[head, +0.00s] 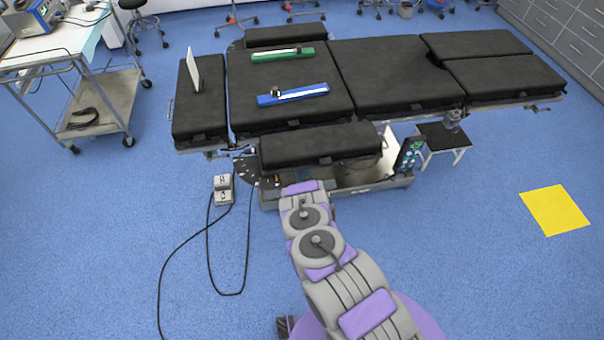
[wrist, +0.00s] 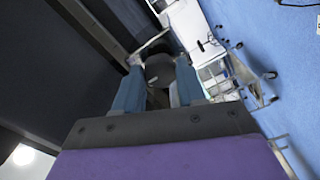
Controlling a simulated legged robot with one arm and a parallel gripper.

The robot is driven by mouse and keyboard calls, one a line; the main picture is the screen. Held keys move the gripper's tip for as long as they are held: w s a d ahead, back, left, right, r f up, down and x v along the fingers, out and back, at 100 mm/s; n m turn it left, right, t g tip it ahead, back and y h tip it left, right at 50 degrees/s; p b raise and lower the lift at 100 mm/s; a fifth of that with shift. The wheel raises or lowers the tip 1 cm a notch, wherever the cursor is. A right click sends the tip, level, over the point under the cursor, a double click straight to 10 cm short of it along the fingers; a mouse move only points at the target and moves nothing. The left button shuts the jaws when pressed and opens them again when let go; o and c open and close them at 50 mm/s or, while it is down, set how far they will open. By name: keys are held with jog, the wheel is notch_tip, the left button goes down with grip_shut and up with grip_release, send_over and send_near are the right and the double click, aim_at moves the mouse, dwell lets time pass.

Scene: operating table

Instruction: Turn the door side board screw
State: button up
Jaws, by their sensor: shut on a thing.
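The operating table (head: 395,75) with black pads stands ahead in the head view. A padded side board (head: 318,144) juts from its near edge, and my arm reaches under it. My gripper is hidden there in the head view. In the wrist view, my gripper (wrist: 158,82) has two blue fingers shut on a dark rounded knob (wrist: 158,67), which looks like the side board screw. A thin metal bar runs beside the knob. The screw's threads and turn angle cannot be made out.
A blue tool (head: 305,92) and a green tool (head: 270,55) lie on the table pads. A foot pedal (head: 223,188) with black cables sits on the floor at left. A cart (head: 105,95) stands at far left. A yellow square (head: 555,210) marks clear floor at right.

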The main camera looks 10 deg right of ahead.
jog(key=shift+s+f, duration=0.25)
jog(key=shift+f, duration=0.1)
jog(key=o, duration=0.8)
jog(key=shift+c, duration=0.2)
jog(key=o, duration=0.3)
jog(key=shift+w+r, duration=0.1)
jog(key=shift+r, duration=0.1)
